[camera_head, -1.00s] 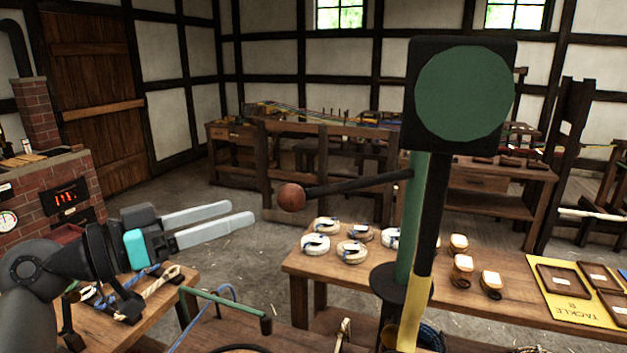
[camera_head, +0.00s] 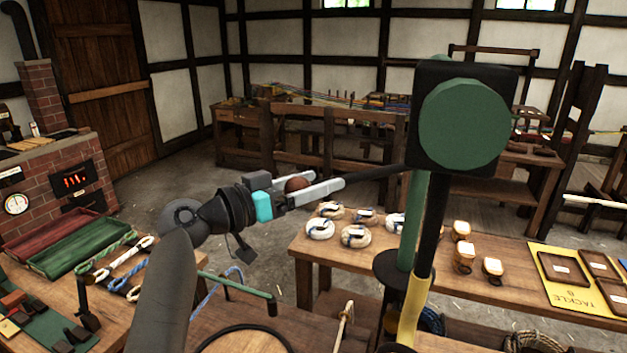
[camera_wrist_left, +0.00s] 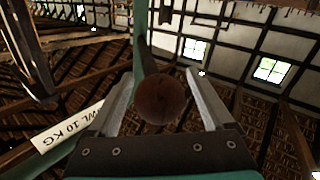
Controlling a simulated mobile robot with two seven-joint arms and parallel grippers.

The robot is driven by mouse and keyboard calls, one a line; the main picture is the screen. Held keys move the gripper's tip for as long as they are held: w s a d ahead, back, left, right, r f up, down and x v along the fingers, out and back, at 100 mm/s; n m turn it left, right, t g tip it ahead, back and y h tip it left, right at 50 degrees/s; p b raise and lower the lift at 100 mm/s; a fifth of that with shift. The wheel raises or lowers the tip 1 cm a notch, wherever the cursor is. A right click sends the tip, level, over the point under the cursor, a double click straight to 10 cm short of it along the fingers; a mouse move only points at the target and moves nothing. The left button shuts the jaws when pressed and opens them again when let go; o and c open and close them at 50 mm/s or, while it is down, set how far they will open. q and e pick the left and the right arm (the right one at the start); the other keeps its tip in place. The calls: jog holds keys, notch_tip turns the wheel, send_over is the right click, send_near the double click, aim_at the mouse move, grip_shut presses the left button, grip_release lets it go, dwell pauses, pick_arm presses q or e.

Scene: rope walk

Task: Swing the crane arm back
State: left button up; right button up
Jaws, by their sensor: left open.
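The crane arm is a dark rod (camera_head: 375,175) reaching left from a green post (camera_head: 415,222), with a brown ball knob (camera_head: 297,184) at its end. My left gripper (camera_head: 338,184) is at the knob, its pale fingers open and partly covering the knob in the head view. In the left wrist view the knob (camera_wrist_left: 160,99) sits between the two open fingers of my left gripper (camera_wrist_left: 160,85), with the rod running away behind it. Whether a finger touches the knob I cannot tell. My right gripper is not in view.
A dark box with a green disc (camera_head: 465,125) tops the crane. Behind the post a wooden bench (camera_head: 390,262) holds rope coils and wooden blocks. A brick stove (camera_head: 60,180) is at the far left.

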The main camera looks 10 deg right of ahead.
pick_arm(q)
jog(key=shift+c, duration=0.2)
grip_shut()
dwell(0.6)
